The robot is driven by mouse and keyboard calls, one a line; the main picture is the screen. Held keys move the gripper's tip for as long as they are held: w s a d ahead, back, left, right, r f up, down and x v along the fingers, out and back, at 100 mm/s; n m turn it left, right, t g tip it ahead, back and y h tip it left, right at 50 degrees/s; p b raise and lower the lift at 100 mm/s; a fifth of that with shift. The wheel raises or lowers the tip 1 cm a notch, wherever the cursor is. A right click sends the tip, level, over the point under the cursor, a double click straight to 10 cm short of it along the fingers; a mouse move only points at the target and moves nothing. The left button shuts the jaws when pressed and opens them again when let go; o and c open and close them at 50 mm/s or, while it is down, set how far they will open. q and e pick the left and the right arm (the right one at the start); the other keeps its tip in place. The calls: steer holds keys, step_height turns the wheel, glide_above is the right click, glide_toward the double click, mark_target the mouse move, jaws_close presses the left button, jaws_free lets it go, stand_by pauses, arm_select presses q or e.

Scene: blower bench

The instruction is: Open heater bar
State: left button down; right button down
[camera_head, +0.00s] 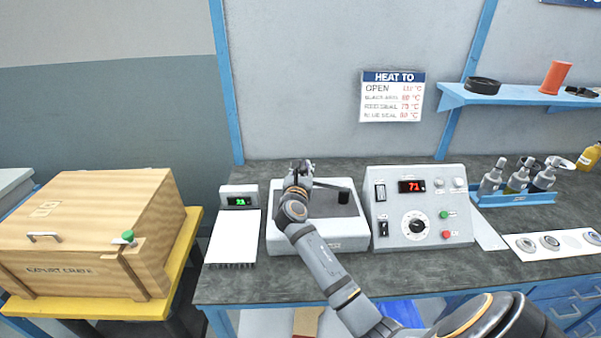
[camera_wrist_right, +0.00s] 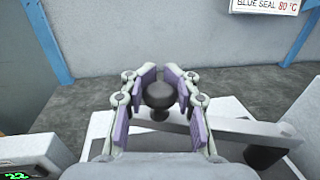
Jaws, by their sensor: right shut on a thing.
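The heater (camera_head: 350,243) is a low white box with a dark top on the bench. A grey bar (camera_head: 328,186) runs across its top, with a black cylinder (camera_head: 343,197) near its right end; bar and cylinder also show at the right of the wrist view (camera_wrist_right: 265,152). My right gripper (camera_head: 300,166) is over the heater's back left. In the wrist view its purple-padded fingers (camera_wrist_right: 158,90) are shut on a round black knob (camera_wrist_right: 158,96). The arm hides the heater's left part, and I cannot tell how far the bar is raised. My left gripper is not in view.
A control box (camera_head: 420,240) with a red display reading 71 stands right of the heater. A small green display (camera_head: 238,201) and white finned plate (camera_head: 232,240) are at its left. A wooden crate (camera_head: 75,235) stands far left. Bottles (camera_head: 492,178) stand at right.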

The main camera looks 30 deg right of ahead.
steer(key=shift+w+d+f+m+g+h, duration=0.1)
steer(key=shift+w+d+m+g+h, duration=0.25)
steer(key=shift+d+m+g+h, duration=0.35)
steer(key=c, duration=1)
jaws_free()
steer(key=shift+s, duration=0.1)
steer(key=shift+o, duration=0.2)
steer(key=v, duration=0.7)
steer(key=shift+s+a, duration=0.1)
steer(key=shift+a, duration=0.1)
